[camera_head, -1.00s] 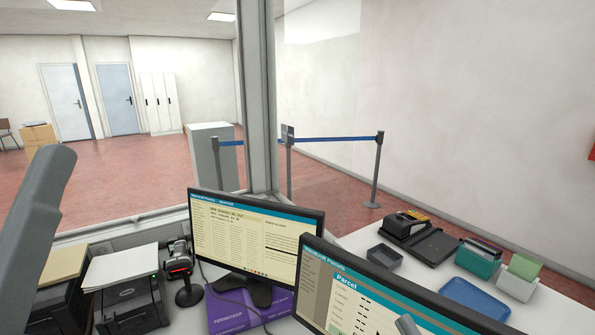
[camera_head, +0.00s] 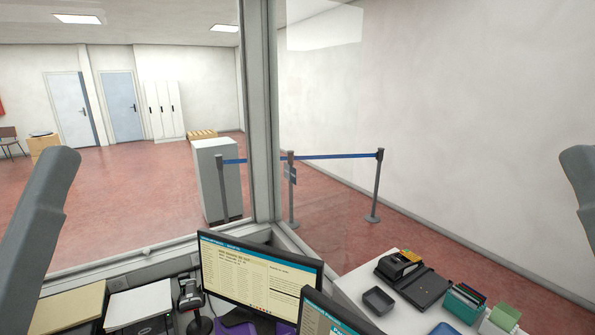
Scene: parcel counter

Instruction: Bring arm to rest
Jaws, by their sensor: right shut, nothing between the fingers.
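My left arm shows as a grey link (camera_head: 38,225) at the left edge. My right arm shows as a similar grey link (camera_head: 580,195), cut off by the right edge. The two links stand at about the same height, one on each side, clear of the counter things. I see no fingers of either gripper in the picture.
Two monitors (camera_head: 262,268) stand at the front of the counter. A printer (camera_head: 140,308) and a handheld scanner (camera_head: 189,292) stand to their left. A small dark tray (camera_head: 378,301), a black-and-yellow device (camera_head: 398,265) and card boxes (camera_head: 464,302) lie right. A window post (camera_head: 262,120) rises behind.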

